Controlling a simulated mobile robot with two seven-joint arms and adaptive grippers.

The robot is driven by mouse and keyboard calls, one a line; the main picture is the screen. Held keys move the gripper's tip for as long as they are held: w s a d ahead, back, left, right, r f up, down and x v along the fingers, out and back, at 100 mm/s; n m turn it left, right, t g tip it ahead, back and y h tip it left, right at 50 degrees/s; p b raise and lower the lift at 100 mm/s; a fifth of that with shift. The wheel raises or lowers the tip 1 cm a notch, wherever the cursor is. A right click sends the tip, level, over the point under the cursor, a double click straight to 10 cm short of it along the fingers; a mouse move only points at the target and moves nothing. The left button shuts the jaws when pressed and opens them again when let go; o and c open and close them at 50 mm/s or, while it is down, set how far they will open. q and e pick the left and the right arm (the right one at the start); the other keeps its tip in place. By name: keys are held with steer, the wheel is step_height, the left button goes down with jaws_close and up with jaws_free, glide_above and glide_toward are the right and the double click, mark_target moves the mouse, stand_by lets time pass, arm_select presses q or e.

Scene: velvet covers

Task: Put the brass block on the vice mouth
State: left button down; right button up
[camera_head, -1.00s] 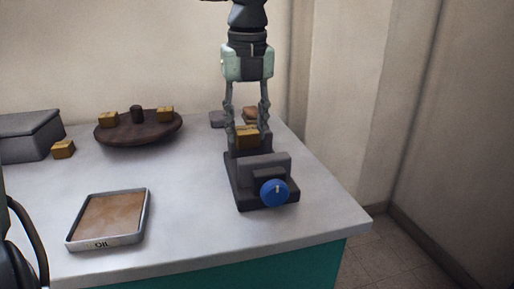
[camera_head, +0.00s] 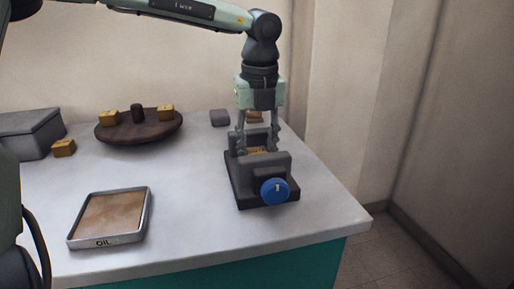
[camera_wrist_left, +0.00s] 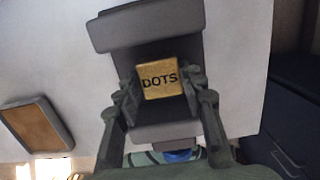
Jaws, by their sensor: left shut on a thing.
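The dark grey vice (camera_head: 261,189) with a blue knob stands near the table's right edge. My left gripper (camera_head: 257,146) comes down over it from above and is shut on a brass block (camera_head: 257,150). The block sits low at the vice mouth, between the two jaws, mostly hidden behind the front jaw. In the left wrist view the block (camera_wrist_left: 159,81) shows the word DOTS on top, with a fingertip on each side. The vice jaws (camera_wrist_left: 150,27) lie above and below it there. Whether it touches the vice floor I cannot tell. My right gripper is not in view.
A dark round stand (camera_head: 139,131) carries two brass blocks and a dark knob. Another brass block (camera_head: 64,148) lies beside a grey box (camera_head: 30,135). A grey block (camera_head: 220,118) and a brownish block (camera_head: 254,116) lie behind the vice.

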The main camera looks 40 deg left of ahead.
arm_select(q)
steer(key=c, duration=0.9)
jaws_free()
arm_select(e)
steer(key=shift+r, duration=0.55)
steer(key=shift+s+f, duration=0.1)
arm_select(q)
steer(key=shift+r, duration=0.2)
steer(key=shift+s+d+r, duration=0.15)
steer(key=shift+d+r, duration=0.05)
steer(key=shift+r, duration=1.75)
steer(key=shift+s+d+r, duration=0.15)
steer(key=shift+s+r, duration=0.05)
steer(key=shift+r, duration=1.8)
steer(key=shift+s+d+r, duration=0.15)
steer(key=shift+d+r, duration=0.05)
steer(key=shift+r, duration=1.75)
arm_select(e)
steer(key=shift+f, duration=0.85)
